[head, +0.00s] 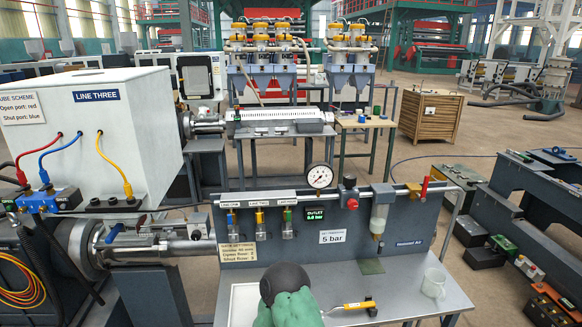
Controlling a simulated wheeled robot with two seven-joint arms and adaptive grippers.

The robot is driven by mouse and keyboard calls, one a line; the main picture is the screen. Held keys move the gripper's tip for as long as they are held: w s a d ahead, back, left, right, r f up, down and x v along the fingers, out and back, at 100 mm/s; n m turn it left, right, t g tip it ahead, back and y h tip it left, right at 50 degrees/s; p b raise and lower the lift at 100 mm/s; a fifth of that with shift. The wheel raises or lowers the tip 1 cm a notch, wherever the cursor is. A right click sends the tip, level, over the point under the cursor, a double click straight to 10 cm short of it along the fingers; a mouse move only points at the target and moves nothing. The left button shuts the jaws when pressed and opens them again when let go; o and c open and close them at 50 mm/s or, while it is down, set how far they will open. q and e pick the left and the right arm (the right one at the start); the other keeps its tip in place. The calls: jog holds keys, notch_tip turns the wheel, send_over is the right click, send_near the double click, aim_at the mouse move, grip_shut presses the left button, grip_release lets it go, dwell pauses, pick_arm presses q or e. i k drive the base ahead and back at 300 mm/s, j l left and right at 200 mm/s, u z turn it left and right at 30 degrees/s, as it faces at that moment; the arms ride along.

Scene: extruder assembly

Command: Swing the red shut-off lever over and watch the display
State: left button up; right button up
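The red lever (424,188) stands nearly upright, leaning slightly right, at the right end of the pipe along the air panel (400,252). The small dark display (315,214) is mid-panel and reads "OUTLET" above green digits in bar, which look like 0.0 but are too small to be sure. A round white gauge (319,176) stands above it. A label (332,236) beside it says 5 bar. Neither of my grippers is in view, and nothing is touching the lever.

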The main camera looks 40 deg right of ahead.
aim_at(422, 196)
jog(key=z, duration=1.15)
jog(key=i+l+z, duration=0.1)
jog(key=l, duration=0.35)
jog(key=i+l+z, duration=0.15)
jog(key=l, duration=0.3)
jog(key=i+l+z, duration=0.1)
jog(key=i+l, duration=0.2)
jog(key=i+l+z, duration=0.15)
jog(key=l, duration=0.35)
jog(key=i, duration=0.05)
